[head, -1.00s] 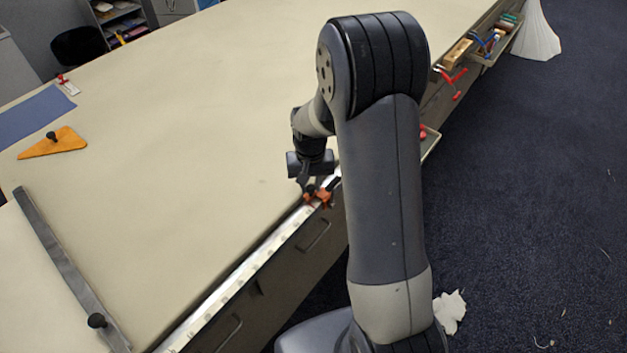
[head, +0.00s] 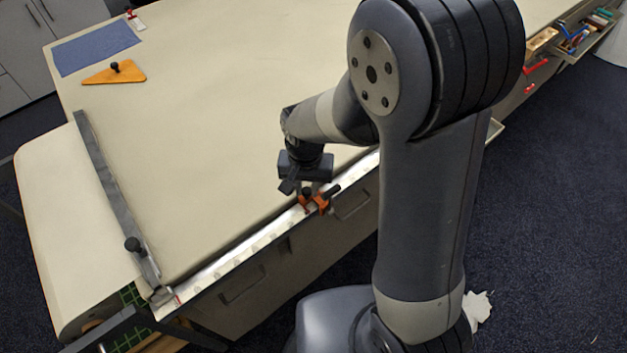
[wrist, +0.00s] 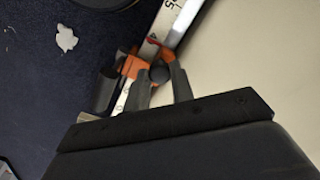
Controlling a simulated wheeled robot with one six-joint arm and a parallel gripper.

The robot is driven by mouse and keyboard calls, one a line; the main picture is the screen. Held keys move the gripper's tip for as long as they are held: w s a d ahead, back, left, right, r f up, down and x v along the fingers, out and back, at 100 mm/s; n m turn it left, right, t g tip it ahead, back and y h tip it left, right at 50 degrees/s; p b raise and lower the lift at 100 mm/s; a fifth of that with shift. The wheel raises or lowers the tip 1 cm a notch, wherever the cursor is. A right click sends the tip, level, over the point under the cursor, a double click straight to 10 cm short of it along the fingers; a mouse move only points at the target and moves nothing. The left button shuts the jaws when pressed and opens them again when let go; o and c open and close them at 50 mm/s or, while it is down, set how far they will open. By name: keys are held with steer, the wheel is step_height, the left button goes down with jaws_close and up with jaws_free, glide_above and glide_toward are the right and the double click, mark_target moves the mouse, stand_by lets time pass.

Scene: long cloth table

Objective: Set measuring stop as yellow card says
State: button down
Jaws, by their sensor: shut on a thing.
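The orange measuring stop (head: 322,204) sits on the pale ruler rail (head: 240,255) along the table's front edge. My gripper (head: 306,190) is over it and shut on its dark round knob. In the wrist view the two fingers (wrist: 163,82) flank the knob (wrist: 159,73), with the orange body (wrist: 131,68) beside them. A red pointer (wrist: 153,41) lies across the ruler scale (wrist: 170,18) near a printed 4, with a 5 further along. Finer marks are too small to read. I see no yellow card in these frames.
An orange triangle (head: 114,73) and a blue mat (head: 97,48) lie at the far left. Tools sit in a tray (head: 585,40) at the upper right. The cloth's middle is clear.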

steer(key=c, duration=1.2)
jaws_free()
step_height(320, 180, up, 11)
steer(key=shift+f, duration=0.1)
step_height(320, 180, down, 10)
steer(key=shift+f, duration=0.25)
steer(key=shift+w+d+f, duration=0.15)
steer(key=shift+w+d, duration=0.05)
steer(key=shift+d, duration=0.15)
